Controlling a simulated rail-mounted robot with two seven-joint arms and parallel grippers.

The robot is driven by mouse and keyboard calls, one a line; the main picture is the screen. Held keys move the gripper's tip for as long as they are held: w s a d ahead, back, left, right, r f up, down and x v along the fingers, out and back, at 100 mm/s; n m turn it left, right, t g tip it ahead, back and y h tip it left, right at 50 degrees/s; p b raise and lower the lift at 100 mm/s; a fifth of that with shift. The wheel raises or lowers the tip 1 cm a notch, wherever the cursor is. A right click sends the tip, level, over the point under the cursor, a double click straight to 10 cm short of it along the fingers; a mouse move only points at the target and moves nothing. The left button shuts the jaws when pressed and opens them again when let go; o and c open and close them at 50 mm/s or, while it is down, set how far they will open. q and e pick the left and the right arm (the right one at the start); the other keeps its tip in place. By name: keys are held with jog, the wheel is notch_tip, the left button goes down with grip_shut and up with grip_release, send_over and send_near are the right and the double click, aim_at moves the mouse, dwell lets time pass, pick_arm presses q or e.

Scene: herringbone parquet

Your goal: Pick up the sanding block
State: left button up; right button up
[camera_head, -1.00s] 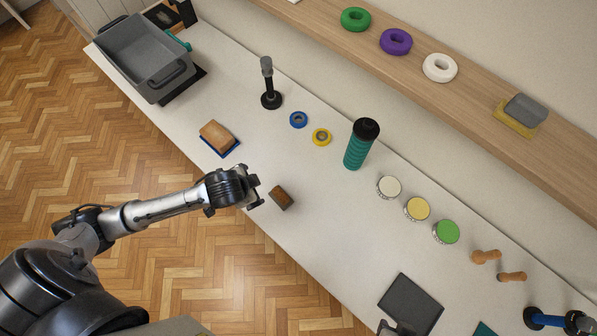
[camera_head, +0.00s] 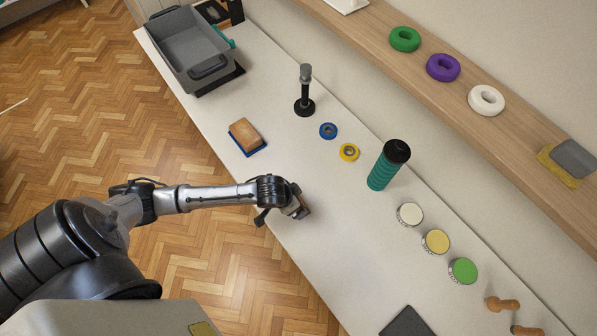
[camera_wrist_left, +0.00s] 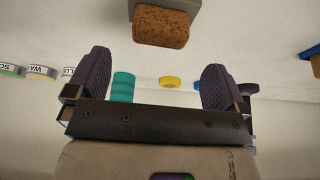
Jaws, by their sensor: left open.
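The sanding block appears to be the small brown cork-like block (camera_wrist_left: 161,27) with a grey part behind it, at the top of the left wrist view. In the head view it is mostly or wholly hidden by my left gripper (camera_head: 298,208), which is over the table's near edge. My left gripper (camera_wrist_left: 157,88) is open, its two dark ridged fingers wide apart. The block appears centred across the finger gap, not gripped. Whether it touches a finger cannot be told. My right gripper is out of view.
A wooden block on a blue base (camera_head: 247,137) and a grey bin (camera_head: 190,55) lie farther left. Blue tape (camera_head: 328,131), yellow tape (camera_head: 349,152), a teal bottle (camera_head: 388,166) and several lidded tins stand farther back. Table around the gripper is clear.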

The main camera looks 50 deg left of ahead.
pick_arm(q)
jog(key=shift+b+x, duration=0.3)
jog(key=shift+x, duration=2.65)
jog(key=shift+s+f, duration=0.1)
jog(key=shift+s, duration=0.05)
jog(key=shift+c, duration=0.5)
jog(key=c, duration=0.9)
